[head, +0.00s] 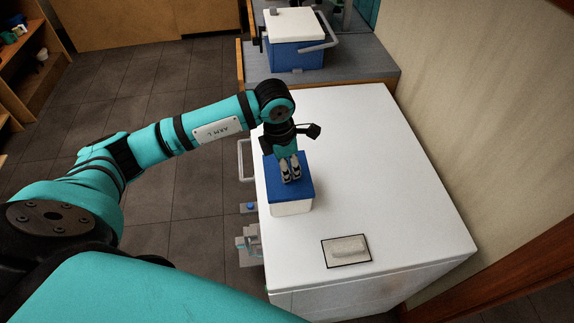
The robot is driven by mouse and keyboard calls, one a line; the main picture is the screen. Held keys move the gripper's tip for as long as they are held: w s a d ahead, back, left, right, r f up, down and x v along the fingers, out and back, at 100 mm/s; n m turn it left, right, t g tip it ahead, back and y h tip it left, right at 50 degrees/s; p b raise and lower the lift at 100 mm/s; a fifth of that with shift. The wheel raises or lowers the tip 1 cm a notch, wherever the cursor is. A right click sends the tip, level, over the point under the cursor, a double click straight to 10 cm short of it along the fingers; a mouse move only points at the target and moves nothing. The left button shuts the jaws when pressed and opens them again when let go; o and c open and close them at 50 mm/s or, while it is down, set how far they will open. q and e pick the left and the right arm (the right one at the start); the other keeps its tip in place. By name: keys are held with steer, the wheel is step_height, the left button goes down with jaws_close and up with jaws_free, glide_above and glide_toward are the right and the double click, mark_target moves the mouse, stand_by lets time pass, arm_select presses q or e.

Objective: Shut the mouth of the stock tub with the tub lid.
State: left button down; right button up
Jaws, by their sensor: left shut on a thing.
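The tub lid (273,187) is a blue square slab over the white stock tub (292,209), near the left edge of the white worktop. The lid covers the tub's mouth from this view, and only the tub's pale front wall shows below it. I cannot tell whether the lid rests fully on the rim or sits slightly above it. My left gripper (290,177) points down at the middle of the lid and is shut on it. The part between the fingertips is hidden. My right gripper is not in view.
The white worktop (380,170) is mostly bare. A blue cooler with a white lid (297,45) stands on a grey surface behind. A wall runs along the right.

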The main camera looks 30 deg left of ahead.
arm_select(q)
steer(key=shift+f, duration=0.1)
steer(key=shift+f+b, duration=0.15)
steer(key=shift+b, duration=0.15)
steer(key=c, duration=0.9)
jaws_free()
step_height(320, 180, up, 16)
steer(key=s+p, duration=0.1)
steer(key=p, duration=0.1)
steer(key=shift+a, duration=0.45)
steer(key=shift+s+f, duration=0.1)
